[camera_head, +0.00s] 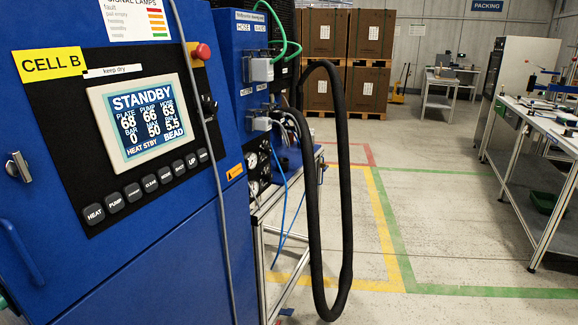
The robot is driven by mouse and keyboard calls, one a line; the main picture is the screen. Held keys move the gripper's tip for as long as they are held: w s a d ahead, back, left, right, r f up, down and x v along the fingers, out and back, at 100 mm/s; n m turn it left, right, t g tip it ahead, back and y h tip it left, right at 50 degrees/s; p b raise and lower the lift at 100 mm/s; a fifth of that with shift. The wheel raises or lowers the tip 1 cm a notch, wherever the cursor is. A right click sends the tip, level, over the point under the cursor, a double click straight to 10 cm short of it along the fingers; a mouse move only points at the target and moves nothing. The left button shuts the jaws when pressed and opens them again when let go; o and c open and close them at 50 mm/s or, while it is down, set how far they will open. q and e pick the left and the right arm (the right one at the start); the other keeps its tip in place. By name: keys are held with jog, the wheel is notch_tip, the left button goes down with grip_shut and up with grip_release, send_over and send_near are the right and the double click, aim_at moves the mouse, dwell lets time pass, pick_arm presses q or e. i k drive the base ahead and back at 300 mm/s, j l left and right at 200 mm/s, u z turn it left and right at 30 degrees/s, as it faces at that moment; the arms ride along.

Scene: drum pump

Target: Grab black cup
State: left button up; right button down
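I cannot make out a black cup in the head view. Neither of my grippers shows in the head view. A blue machine cabinet (150,270) fills the left side, with a black control panel and a lit display (144,116) reading STANDBY. A thick black hose (347,190) hangs in a long loop from the machine's side.
A red knob (203,51) sticks out near the display. A workbench (540,125) with items too small to identify stands at the right. Stacked cartons (325,35) and a small table (439,82) are at the back. The floor (450,220) between machine and workbench is clear.

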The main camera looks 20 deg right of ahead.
aim_at(284, 161)
jog(key=i+l, duration=0.1)
jog(key=l, duration=0.3)
jog(key=i+l, duration=0.15)
jog(key=l, duration=0.2)
jog(key=i+l+u, duration=0.1)
jog(key=l, duration=0.3)
jog(key=i+l, duration=0.1)
jog(key=l, duration=0.3)
jog(key=i+l, duration=0.2)
jog(key=l, duration=0.15)
jog(key=i+l+u, duration=0.1)
jog(key=l, duration=0.3)
jog(key=i+l, duration=0.25)
jog(key=i+l+u, duration=0.1)
jog(key=l, duration=0.4)
jog(key=i, duration=0.1)
